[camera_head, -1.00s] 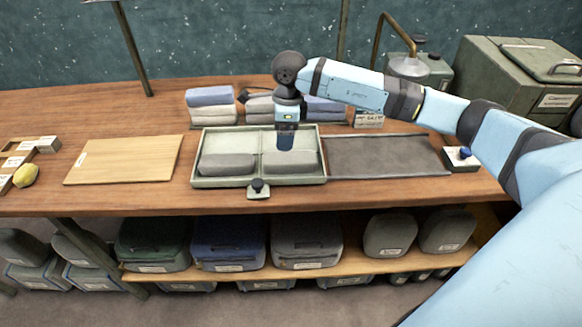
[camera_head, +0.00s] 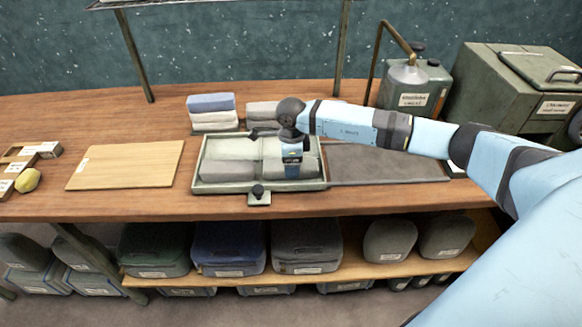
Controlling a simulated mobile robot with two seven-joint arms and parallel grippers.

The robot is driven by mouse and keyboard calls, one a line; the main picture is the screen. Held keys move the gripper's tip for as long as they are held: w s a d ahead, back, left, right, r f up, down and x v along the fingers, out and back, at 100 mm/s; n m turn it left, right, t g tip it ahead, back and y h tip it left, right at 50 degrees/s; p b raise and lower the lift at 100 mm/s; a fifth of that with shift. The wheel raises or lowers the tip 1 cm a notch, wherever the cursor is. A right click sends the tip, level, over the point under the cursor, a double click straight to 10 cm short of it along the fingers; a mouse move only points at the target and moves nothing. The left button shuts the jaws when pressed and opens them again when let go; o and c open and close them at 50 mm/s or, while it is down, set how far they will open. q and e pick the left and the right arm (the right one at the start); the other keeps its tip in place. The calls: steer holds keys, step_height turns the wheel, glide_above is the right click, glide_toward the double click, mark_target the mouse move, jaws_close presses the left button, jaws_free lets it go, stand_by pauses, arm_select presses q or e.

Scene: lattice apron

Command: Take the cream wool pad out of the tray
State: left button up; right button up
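The shallow pale green tray (camera_head: 197,182) sits at the middle of the bench. It holds soft pads in left and right halves: a grey pad (camera_head: 226,170) at front left, a pale greyish pad (camera_head: 232,148) behind it, and similar pads at right. I cannot tell by colour which one is the cream wool pad. My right gripper (camera_head: 292,172) points down into the tray's right half, at or just above the pads there, and partly hides them. Its fingertips are too small and covered to show open or shut. My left gripper is not in view.
Stacked folded cloths (camera_head: 212,112) stand behind the tray. A wooden board (camera_head: 125,165) lies left, a dark grey mat (camera_head: 385,165) right. A metal can (camera_head: 412,92) and green box (camera_head: 515,85) stand back right.

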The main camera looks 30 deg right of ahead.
step_height(320, 180, down, 2)
steer(key=shift+f, duration=0.25)
steer(key=c, duration=0.7)
steer(key=shift+r, duration=0.1)
